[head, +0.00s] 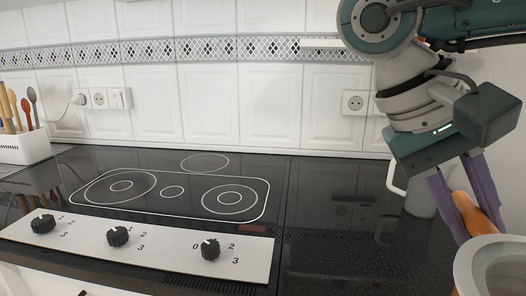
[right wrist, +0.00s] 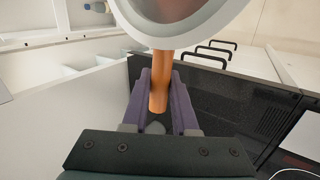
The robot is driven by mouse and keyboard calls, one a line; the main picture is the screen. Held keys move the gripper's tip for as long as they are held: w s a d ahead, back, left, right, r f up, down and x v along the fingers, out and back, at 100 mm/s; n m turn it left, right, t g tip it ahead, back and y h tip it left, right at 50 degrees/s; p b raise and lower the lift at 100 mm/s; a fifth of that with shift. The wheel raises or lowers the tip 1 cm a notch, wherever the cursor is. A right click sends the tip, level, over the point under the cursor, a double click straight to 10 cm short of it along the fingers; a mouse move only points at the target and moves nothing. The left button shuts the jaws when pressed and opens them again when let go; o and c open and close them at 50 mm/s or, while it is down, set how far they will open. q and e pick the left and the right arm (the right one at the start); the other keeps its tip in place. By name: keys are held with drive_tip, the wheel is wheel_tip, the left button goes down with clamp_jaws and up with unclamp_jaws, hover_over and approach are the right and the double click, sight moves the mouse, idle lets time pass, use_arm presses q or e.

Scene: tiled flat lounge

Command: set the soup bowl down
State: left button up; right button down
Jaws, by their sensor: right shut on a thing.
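The soup bowl (head: 462,271) is pale grey with an orange-brown handle (head: 474,212). It is at the lower right of the head view, cut off by the edges. My right gripper (head: 474,226) has its purple fingers closed on that handle. In the right wrist view the handle (right wrist: 160,88) lies between the fingers, and the bowl's pale outer side (right wrist: 140,30) shows at the top. The bowl is near the right end of the dark counter; I cannot tell whether it touches anything. My left gripper is not in view.
A black hob (head: 150,205) with several dials fills the left and middle. The dark counter (head: 335,235) right of it is clear. A light vessel with a handle (head: 416,200) stands behind my right gripper. A white utensil holder (head: 22,149) is at far left.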

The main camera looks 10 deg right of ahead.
drive_tip(key=a+r+n+t, duration=0.4)
drive_tip(key=a+r+n, duration=0.1)
drive_tip(key=a+n, duration=0.1)
drive_tip(key=s+r+n+t, duration=0.1)
drive_tip(key=s+n, duration=0.1)
drive_tip(key=n, duration=0.1)
drive_tip(key=s+r+n+t+y, duration=0.1)
drive_tip(key=n, duration=0.2)
drive_tip(key=s+n+t+y, duration=0.1)
drive_tip(key=s+n, duration=0.1)
drive_tip(key=shift+s+a+r+n+t, duration=0.2)
drive_tip(key=shift+s+r+n+t, duration=0.1)
drive_tip(key=shift+r+n+t, duration=0.1)
wheel_tip(320, 180, up, 50)
drive_tip(key=p, duration=5)
